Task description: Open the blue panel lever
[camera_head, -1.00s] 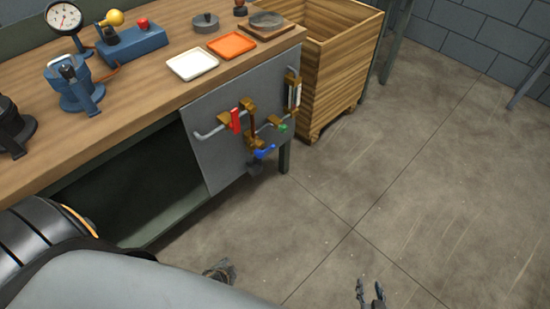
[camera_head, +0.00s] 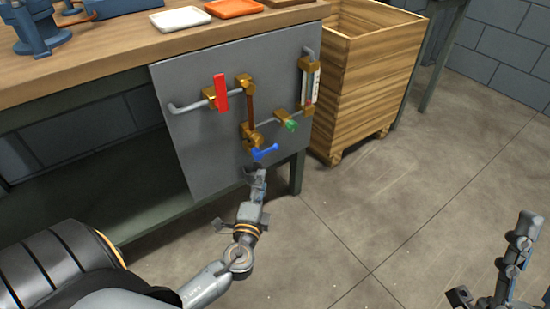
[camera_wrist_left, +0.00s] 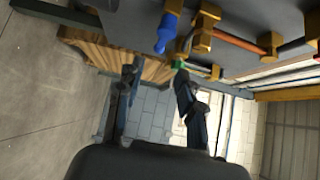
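The blue lever (camera_head: 265,152) sits low on the grey panel (camera_head: 205,140), below a brass valve body (camera_head: 252,136), and points to the right. In the left wrist view the blue lever (camera_wrist_left: 167,32) shows above the fingers, apart from them. My left gripper (camera_head: 256,178) is just below and in front of the lever, reaching up towards it. In the wrist view its two fingers (camera_wrist_left: 157,75) are spread with nothing between them. My right gripper (camera_head: 492,268) is at the lower right, away from the panel, with its fingers apart and empty.
The panel also carries a red lever (camera_head: 221,92), a green handle (camera_head: 291,125), grey pipes and a gauge tube (camera_head: 310,84). A wooden crate (camera_head: 368,85) stands right of the panel. The workbench (camera_head: 100,68) is above and left.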

